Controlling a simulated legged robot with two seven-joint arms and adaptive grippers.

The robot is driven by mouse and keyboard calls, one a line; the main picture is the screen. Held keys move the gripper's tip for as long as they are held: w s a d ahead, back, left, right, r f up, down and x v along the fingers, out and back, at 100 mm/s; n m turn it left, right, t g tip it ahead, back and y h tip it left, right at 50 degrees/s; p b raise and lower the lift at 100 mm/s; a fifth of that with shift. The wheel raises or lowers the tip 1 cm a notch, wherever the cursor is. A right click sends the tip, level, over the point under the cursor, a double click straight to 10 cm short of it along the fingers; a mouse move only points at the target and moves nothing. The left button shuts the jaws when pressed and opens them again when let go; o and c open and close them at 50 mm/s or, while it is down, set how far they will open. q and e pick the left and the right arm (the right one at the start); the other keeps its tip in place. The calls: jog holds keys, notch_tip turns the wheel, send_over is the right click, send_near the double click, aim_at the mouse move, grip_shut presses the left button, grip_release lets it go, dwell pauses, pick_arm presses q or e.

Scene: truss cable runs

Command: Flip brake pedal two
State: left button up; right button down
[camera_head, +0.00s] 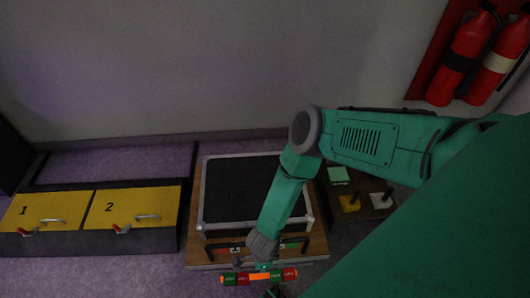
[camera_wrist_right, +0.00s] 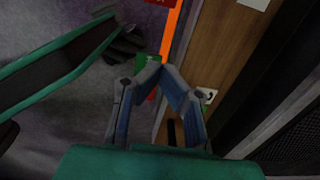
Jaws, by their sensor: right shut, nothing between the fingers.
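Two yellow panels lie at the left in the head view. Panel 1 (camera_head: 50,207) is on the far left, and panel 2 (camera_head: 160,202) is beside it. Panel 2 has a small red pedal (camera_head: 121,229) at its front edge and a metal handle (camera_head: 147,217). My right gripper (camera_head: 262,247) hangs low in front of the wooden board, well to the right of panel 2. In the right wrist view my right gripper (camera_wrist_right: 158,70) is shut, its fingertips together and empty.
An orange bar (camera_head: 259,276) with red and green labels lies near my right gripper. A black framed case (camera_head: 240,185) stands on the wooden board (camera_head: 193,230). Yellow and white blocks sit at the right. Red fire extinguishers (camera_head: 467,52) hang on the wall.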

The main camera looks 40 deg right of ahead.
pick_arm(q)
jog(key=shift+d+r+p, duration=0.1)
jog(key=shift+r+p, duration=0.2)
jog(key=shift+r, duration=0.25)
pick_arm(e)
jog(key=r, duration=0.2)
jog(key=shift+w+a+r, duration=0.15)
jog(key=shift+a+r, duration=0.05)
jog(key=shift+r, duration=0.15)
pick_arm(q)
jog(key=shift+d, duration=0.1)
pick_arm(e)
jog(key=shift+d, duration=0.1)
